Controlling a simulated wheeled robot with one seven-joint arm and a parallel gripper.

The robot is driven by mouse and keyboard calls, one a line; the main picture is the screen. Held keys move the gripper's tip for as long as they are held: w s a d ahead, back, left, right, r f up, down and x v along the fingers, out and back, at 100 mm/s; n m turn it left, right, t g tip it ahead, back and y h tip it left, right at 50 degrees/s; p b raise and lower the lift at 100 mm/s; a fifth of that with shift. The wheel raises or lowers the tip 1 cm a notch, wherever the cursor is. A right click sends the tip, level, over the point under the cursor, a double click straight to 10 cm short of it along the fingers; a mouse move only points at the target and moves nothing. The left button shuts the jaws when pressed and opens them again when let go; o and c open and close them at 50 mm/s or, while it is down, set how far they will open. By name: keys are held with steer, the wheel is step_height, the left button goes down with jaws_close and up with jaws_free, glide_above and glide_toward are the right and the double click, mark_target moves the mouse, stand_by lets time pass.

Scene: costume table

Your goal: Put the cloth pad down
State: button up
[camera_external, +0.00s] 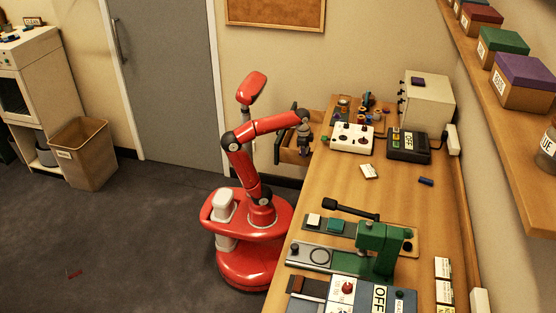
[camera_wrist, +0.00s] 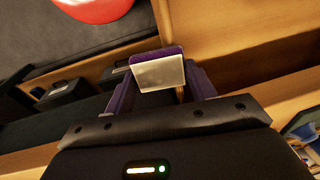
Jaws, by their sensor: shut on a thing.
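My gripper (camera_wrist: 161,84) shows in the wrist view with a purple finger on each side. It is shut on a small pad (camera_wrist: 160,72) with a pale face and a purple top edge, which I take as the cloth pad. In the external view my gripper (camera_external: 304,143) hangs by the table's left edge, over or beside an open wooden drawer (camera_external: 291,155). The pad is too small to make out there. I cannot tell how high it is held.
In the wrist view dark blocks (camera_wrist: 62,91) lie in a compartment at the left. A white control box (camera_external: 351,139) stands on the table right of my gripper. A green press (camera_external: 380,247) stands nearer the front. The wooden tabletop (camera_external: 345,188) between them is mostly clear.

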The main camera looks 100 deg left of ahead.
steer(key=w+d+f+t+h+p, duration=0.1)
steer(key=d+f+t, duration=0.1)
steer(key=d+f, duration=0.45)
steer(key=w+d+f+t+h+p, duration=0.1)
steer(key=w+d+f+t, duration=0.2)
steer(key=d, duration=0.6)
steer(key=s+d+r+m+g+h+b, duration=0.1)
steer(key=d+r+m, duration=0.15)
steer(key=d, duration=0.85)
steer(key=s+d+r+m+h, duration=0.2)
steer(key=d+m, duration=0.2)
steer(key=d, duration=0.6)
steer(key=s+d+r+m+g+h+b, duration=0.1)
steer(key=d+r+m, duration=0.25)
steer(key=d, duration=0.75)
steer(key=s+d+f+m, duration=0.2)
steer(key=s+d+f, duration=0.1)
steer(key=s+d, duration=0.2)
steer(key=s+d+f+m+g+h, duration=0.1)
steer(key=s+d+f, duration=0.3)
steer(key=d, duration=0.4)
steer(key=s+d+f+m+g+p, duration=0.1)
steer(key=s+d+f+m, duration=0.1)
steer(key=s+d, duration=0.4)
steer(key=shift+s+d+f+m+h, duration=0.3)
steer(key=shift+s+d+f+m, duration=0.1)
steer(key=shift+d+f, duration=0.4)
steer(key=shift+w+r, duration=0.1)
steer(key=shift+w, duration=0.05)
